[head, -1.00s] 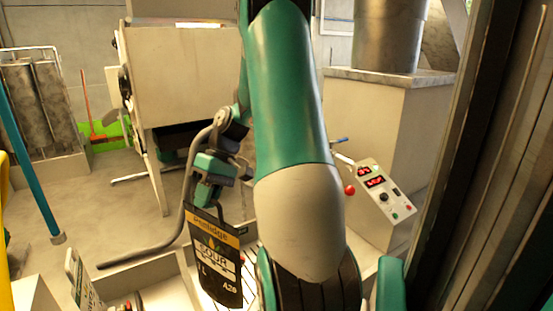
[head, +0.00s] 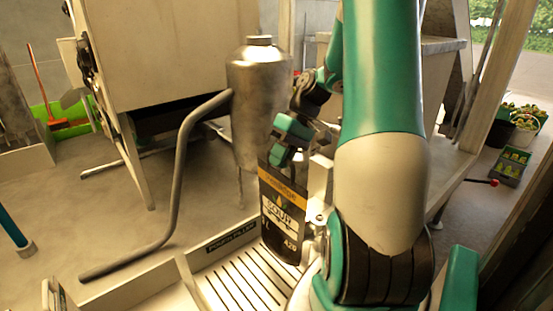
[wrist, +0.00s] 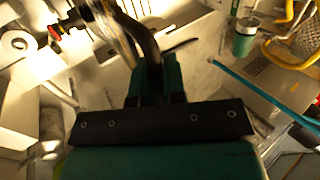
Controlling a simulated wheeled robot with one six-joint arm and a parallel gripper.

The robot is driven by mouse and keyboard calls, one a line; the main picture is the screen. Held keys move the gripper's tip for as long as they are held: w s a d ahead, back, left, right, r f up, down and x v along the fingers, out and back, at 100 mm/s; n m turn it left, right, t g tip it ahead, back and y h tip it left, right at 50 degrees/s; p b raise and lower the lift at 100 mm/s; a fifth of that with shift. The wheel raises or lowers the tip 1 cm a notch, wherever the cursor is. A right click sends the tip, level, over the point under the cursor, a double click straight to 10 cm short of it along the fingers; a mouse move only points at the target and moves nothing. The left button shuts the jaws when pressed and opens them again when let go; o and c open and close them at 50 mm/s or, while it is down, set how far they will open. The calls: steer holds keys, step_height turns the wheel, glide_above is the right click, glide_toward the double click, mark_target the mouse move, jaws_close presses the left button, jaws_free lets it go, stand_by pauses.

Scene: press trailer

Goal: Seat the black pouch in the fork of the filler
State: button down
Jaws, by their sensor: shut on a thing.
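The filler shows as a steel tank (head: 258,95) on legs behind the pouch, with a slatted tray (head: 238,285) in front. The pouch hangs over the tray's back right part; whether its bottom touches the slats is unclear. A pale bracket (head: 319,180) stands just right of the pouch, partly hidden by my arm. I cannot make out the fork clearly. In the wrist view my gripper (wrist: 155,100) shows from behind.
A bent grey pipe (head: 178,170) stands left of the tank. A large cream machine (head: 170,50) is behind it. A red-knobbed lever (head: 494,183) sticks out at the right, with crates (head: 512,165) beyond.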

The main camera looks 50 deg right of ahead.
mark_target(281, 196)
steer(key=shift+s+d+f+b, duration=0.15)
steer(key=shift+d+f+b, duration=0.25)
steer(key=shift+d+f, duration=0.15)
steer(key=shift+s+d+f+b, duration=0.15)
steer(key=shift+d+f+b, duration=0.25)
steer(key=shift+d+f, duration=0.1)
steer(key=shift+a+f+b, duration=0.1)
steer(key=shift+f+b, duration=1.95)
steer(key=shift+f, duration=0.85)
steer(key=shift+f+b, duration=0.4)
steer(key=shift+f, duration=0.25)
steer(key=c, duration=1.1)
jaws_free()
steer(key=shift+r, duration=0.1)
steer(key=p+v, duration=0.5)
steer(key=v, duration=1.2)
steer(key=shift+w+r, duration=0.1)
steer(key=shift+r, duration=0.05)
